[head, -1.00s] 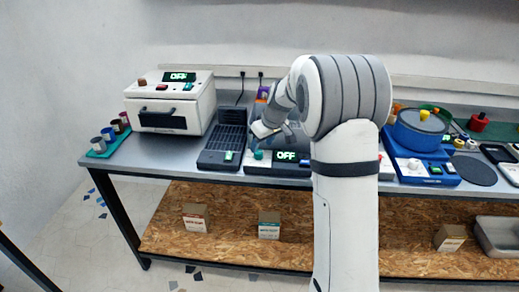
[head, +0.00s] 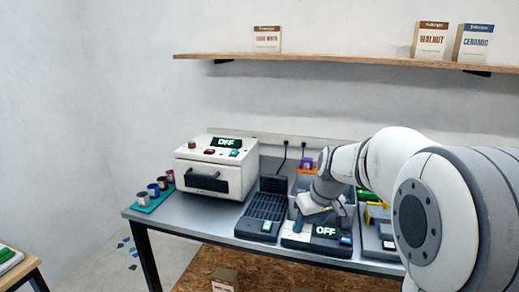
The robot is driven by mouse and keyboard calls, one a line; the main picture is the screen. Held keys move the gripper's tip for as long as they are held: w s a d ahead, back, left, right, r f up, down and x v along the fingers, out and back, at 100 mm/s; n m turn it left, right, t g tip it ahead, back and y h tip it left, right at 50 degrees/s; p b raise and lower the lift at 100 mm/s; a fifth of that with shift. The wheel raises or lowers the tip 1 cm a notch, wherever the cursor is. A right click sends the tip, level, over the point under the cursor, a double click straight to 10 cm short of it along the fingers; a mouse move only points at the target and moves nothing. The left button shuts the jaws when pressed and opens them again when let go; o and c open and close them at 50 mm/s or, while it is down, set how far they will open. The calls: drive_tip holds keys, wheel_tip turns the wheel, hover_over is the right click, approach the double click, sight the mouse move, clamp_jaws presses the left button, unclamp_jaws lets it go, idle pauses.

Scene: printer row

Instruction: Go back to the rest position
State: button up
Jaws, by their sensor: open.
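My arm reaches in from the right in the head view, and its large joint covers the right part of the bench. My gripper (head: 312,212) is over the dark device with an OFF display (head: 325,231), near the middle of the bench (head: 190,215). It points down and to the left. Its fingertips are small and partly hidden against the device, and I see nothing held in it. I cannot tell whether it touches the device.
A white oven-like machine (head: 215,165) showing OFF stands at the left. Several small cups sit on a teal tray (head: 156,198) beside it. A dark slotted rack (head: 266,207) lies next to my gripper. A shelf with boxes (head: 370,60) runs above.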

drive_tip(key=s+m+h+p, duration=0.1)
drive_tip(key=s+m, duration=0.2)
drive_tip(key=s, duration=2.1)
drive_tip(key=shift+a+f+m+g+h, duration=0.2)
drive_tip(key=shift+f+m+g+h, duration=0.1)
drive_tip(key=shift+f+m+g, duration=0.15)
